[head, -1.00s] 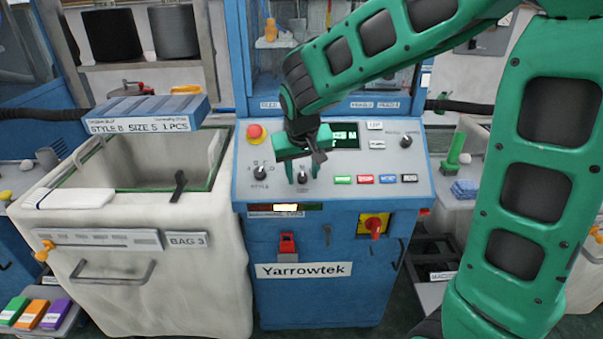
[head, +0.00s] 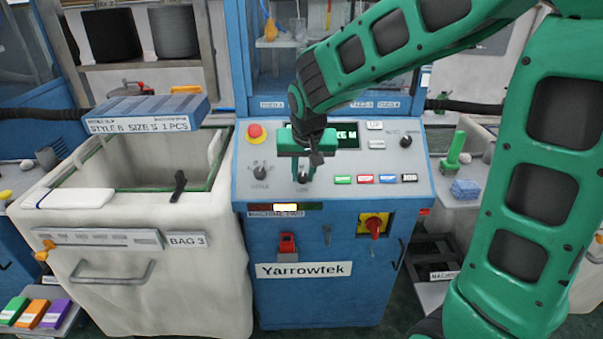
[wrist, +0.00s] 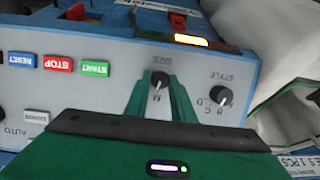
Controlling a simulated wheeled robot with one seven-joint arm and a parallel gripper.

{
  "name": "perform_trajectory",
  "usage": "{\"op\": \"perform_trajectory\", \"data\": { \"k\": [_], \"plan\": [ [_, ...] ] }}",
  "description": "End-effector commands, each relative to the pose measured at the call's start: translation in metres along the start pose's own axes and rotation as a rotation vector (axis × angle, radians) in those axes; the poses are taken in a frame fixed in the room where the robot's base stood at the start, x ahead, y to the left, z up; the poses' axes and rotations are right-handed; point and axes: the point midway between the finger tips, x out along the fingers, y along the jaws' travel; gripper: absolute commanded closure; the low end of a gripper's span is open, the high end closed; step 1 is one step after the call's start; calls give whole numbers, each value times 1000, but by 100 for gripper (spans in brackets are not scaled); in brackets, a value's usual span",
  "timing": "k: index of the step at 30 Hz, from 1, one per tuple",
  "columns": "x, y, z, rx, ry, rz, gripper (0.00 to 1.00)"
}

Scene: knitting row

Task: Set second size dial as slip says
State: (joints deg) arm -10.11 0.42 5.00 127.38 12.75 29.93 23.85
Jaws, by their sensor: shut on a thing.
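The size dial (head: 303,178) is a small dark knob on the sloped panel of the blue Yarrowtek machine. In the wrist view the size dial (wrist: 160,79) sits between my green fingers, under an upside-down SIZE label, with an M visible beside it. My gripper (head: 303,175) is shut on this knob; it also shows in the wrist view (wrist: 160,84). The fingers hide the other size marks, and I cannot tell the pointer's setting. The slip (head: 140,124) on the blue box appears to read STYLE B, SIZE S, 1 PCS. The green display (head: 346,135), partly hidden, ends in M.
The style dial (head: 260,173) is close left of my gripper. A red emergency button (head: 255,131) is above it. Coloured push buttons, including green START (head: 342,179), are to the right. A pale bin (head: 140,235) labelled BAG 3 stands left of the machine.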

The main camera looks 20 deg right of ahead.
Motion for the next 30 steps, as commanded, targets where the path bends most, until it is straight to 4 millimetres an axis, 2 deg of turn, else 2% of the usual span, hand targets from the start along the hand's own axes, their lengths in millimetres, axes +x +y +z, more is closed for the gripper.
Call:
{"op": "perform_trajectory", "data": {
  "k": [15,30],
  "plan": [
    [0,3,2,397,13,-107,100],
    [0,3,2,550,20,-149,100]
  ]
}}
